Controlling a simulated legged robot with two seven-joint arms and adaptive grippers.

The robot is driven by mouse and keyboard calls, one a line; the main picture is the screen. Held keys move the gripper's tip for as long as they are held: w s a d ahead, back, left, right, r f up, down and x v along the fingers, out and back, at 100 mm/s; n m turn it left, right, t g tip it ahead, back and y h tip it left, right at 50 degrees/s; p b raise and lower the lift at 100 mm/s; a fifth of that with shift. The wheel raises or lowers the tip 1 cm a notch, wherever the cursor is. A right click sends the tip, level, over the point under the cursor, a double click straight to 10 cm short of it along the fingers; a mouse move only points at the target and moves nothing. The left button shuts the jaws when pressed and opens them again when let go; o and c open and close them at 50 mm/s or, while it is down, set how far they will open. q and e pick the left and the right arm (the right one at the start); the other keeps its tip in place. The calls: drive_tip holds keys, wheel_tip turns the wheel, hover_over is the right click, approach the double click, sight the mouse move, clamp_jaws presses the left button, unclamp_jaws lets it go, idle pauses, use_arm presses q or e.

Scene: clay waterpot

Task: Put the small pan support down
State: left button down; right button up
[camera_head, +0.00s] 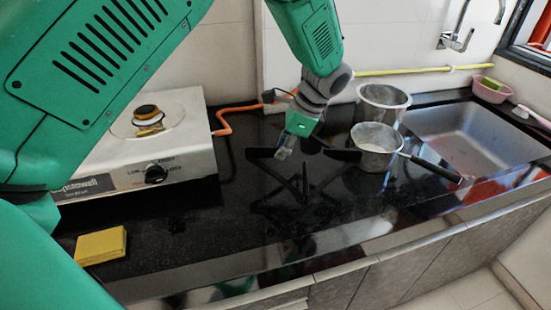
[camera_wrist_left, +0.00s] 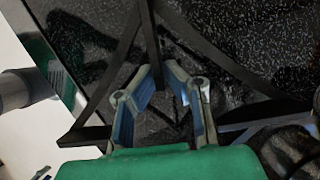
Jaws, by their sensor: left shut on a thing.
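The small pan support (camera_head: 341,154) is a black frame with several thin arms, at the middle of the dark counter. In the left wrist view its bars (camera_wrist_left: 222,64) spread out around the fingers. In the left wrist view the two fingers (camera_wrist_left: 157,74) close in around a dark bar. Black on black hides whether the support touches the counter or hangs just above it. My right gripper is not in view.
A gas stove (camera_head: 150,140) stands to the left, with a yellow sponge cloth (camera_head: 100,245) in front. A metal pot (camera_head: 382,102) and a handled saucepan (camera_head: 376,147) stand right of the support. The sink (camera_head: 470,140) is further right. The counter's front middle is clear.

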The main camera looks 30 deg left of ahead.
sight(273, 144)
use_arm(q)
drive_tip(key=w+a+m, duration=0.1)
drive_tip(key=w+a+r+m, duration=0.1)
drive_tip(key=w+a+r+m+t, duration=0.1)
drive_tip(key=shift+w, duration=0.25)
drive_tip(key=w+a+r+m+t+b, duration=0.2)
drive_tip(key=w+a+r+m+t, duration=0.2)
drive_tip(key=w+a+r+m, duration=0.55)
drive_tip(key=shift+m+h, duration=0.3)
drive_tip(key=shift+m, duration=0.65)
drive_tip(key=f, duration=0.5)
drive_tip(key=f+b, duration=0.1)
drive_tip(key=f, duration=0.4)
drive_tip(key=s+f, duration=0.1)
drive_tip(key=f, duration=0.4)
drive_tip(key=shift+d, duration=0.35)
drive_tip(key=shift+d+f+b, duration=0.25)
drive_tip(key=shift+f+b, duration=0.05)
drive_tip(key=shift+f, duration=0.4)
drive_tip(key=f, duration=0.3)
drive_tip(key=shift+a+f, duration=0.2)
drive_tip(key=shift+a, duration=0.1)
drive_tip(key=shift+a+f, duration=0.1)
drive_tip(key=shift+f, duration=0.05)
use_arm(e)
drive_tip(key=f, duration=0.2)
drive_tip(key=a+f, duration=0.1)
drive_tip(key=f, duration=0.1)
